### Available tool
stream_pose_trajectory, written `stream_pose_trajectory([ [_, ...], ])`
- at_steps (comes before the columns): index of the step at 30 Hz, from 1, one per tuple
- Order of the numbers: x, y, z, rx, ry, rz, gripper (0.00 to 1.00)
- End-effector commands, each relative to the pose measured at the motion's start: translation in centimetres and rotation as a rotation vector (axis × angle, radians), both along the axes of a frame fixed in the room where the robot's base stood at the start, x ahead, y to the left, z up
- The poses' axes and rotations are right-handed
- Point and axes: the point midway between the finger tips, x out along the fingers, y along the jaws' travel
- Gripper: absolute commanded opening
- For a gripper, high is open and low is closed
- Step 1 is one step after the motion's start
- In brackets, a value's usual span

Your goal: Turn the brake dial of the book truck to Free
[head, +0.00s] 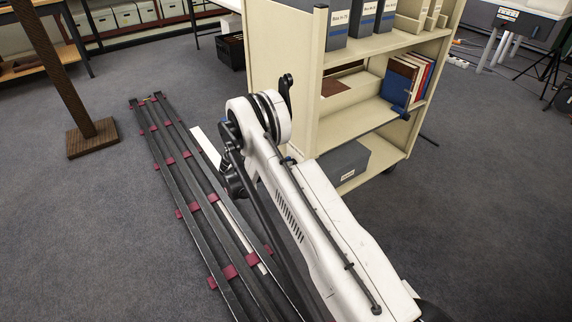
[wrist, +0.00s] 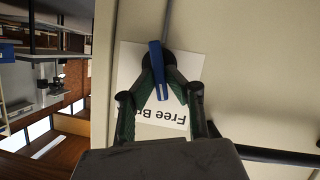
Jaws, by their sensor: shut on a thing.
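The cream book truck (head: 285,50) stands right of the middle in the head view, with its end panel facing my arm. In the wrist view the brake dial (wrist: 158,56) is a black round knob with a blue lever (wrist: 158,72) on that panel. A white label (wrist: 130,62) lies behind it, with upside-down text reading "Free" and a partly hidden second word starting with B. The lever's lower end lies close to "Free". My gripper (wrist: 160,72) is shut on the lever, its green-padded fingers on both sides. The head view does not clearly show the fingertips.
The truck carries grey boxes (head: 372,15), books (head: 400,82) and a low grey box (head: 345,163). A black floor rail (head: 190,195) with dark red blocks runs beside my arm. A brown post (head: 90,130) stands at left.

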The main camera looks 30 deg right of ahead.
Motion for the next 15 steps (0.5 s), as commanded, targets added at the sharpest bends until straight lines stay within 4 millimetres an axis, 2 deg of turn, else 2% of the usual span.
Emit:
stream_pose_trajectory([
  [15,0.51,0.11,-0.27,-0.031,0.274,0.001,0.00],
])
